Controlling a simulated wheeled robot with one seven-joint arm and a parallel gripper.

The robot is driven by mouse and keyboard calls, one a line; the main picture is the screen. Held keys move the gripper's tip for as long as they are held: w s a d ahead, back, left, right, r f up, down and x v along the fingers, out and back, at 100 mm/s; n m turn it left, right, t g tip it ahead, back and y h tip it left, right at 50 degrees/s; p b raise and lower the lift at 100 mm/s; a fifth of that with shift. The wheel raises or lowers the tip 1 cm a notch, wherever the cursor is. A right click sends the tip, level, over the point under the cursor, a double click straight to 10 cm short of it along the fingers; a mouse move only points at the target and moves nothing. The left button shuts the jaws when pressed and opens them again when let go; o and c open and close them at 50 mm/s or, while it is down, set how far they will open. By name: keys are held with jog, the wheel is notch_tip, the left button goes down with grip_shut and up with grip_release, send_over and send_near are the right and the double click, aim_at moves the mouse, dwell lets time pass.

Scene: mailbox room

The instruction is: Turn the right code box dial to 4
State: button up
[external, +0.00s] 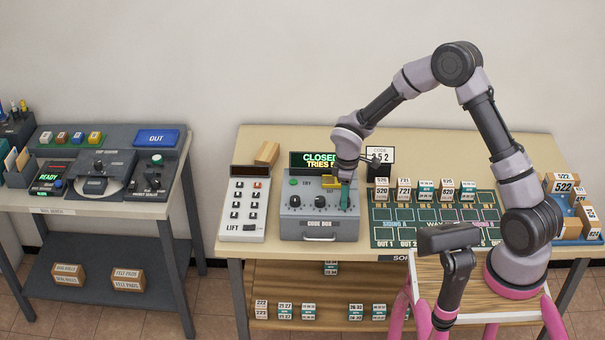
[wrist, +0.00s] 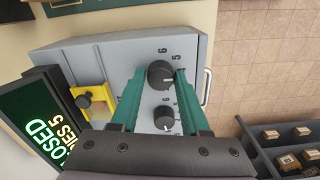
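The grey code box (external: 318,235) stands on the table with several dark dials on its sloped face. My gripper (external: 346,198) reaches down over its right side and hides the right dial in the external view. In the wrist view the right dial (wrist: 162,74) sits between the two teal fingertips, which appear to touch it on both sides. The numbers 6 and 5 show printed beside this dial. The middle dial (external: 320,201) stands clear to its left; it also shows in the wrist view (wrist: 164,118). The green display (external: 318,160) reads CLOSED and TRIES 5.
A white keypad unit (external: 246,208) stands left of the box. A card (external: 381,155) behind shows a code ending in 52. A green sorting mat (external: 385,235) with numbered blocks lies right. A yellow part (wrist: 92,101) sits on the box near the fingers.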

jog(key=shift+o, duration=1.1)
notch_tip(320, 180, up, 11)
